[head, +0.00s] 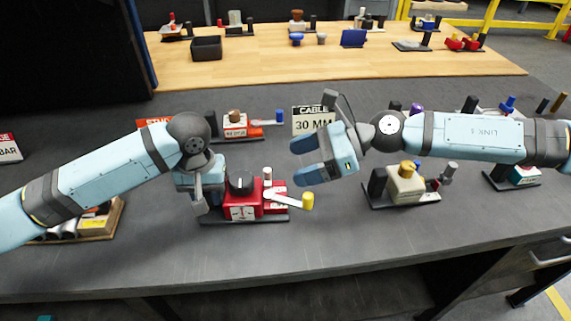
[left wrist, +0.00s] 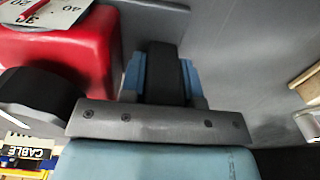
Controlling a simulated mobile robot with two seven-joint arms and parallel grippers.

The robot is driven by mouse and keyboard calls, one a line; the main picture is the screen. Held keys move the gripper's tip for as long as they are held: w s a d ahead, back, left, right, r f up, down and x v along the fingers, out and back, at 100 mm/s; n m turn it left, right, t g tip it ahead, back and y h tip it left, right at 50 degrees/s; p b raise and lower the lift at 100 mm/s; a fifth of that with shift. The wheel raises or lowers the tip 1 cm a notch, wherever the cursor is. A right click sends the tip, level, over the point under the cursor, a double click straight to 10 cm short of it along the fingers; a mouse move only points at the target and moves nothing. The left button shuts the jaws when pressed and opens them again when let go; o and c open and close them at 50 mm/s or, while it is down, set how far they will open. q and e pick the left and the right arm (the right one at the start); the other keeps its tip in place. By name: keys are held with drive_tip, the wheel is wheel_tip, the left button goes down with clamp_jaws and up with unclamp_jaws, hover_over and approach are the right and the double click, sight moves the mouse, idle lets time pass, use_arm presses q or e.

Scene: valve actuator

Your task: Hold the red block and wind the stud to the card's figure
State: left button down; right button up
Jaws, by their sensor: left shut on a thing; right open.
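My right gripper (head: 302,160) is open and empty, above and right of the block. The card (head: 314,121) behind reads "CABLE 30 MM". I cannot tell which part is the stud; the scale reading is too small.
A beige block device (head: 405,185) stands to the right, and another red device (head: 240,130) behind. A wooden tray (head: 90,225) with parts lies at the left under my left arm. The grey table front (head: 250,260) is clear. More devices stand on the wooden bench (head: 270,70).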

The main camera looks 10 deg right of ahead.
use_arm(q)
drive_tip(key=shift+f, duration=0.1)
drive_tip(key=c, duration=0.8)
unclamp_jaws()
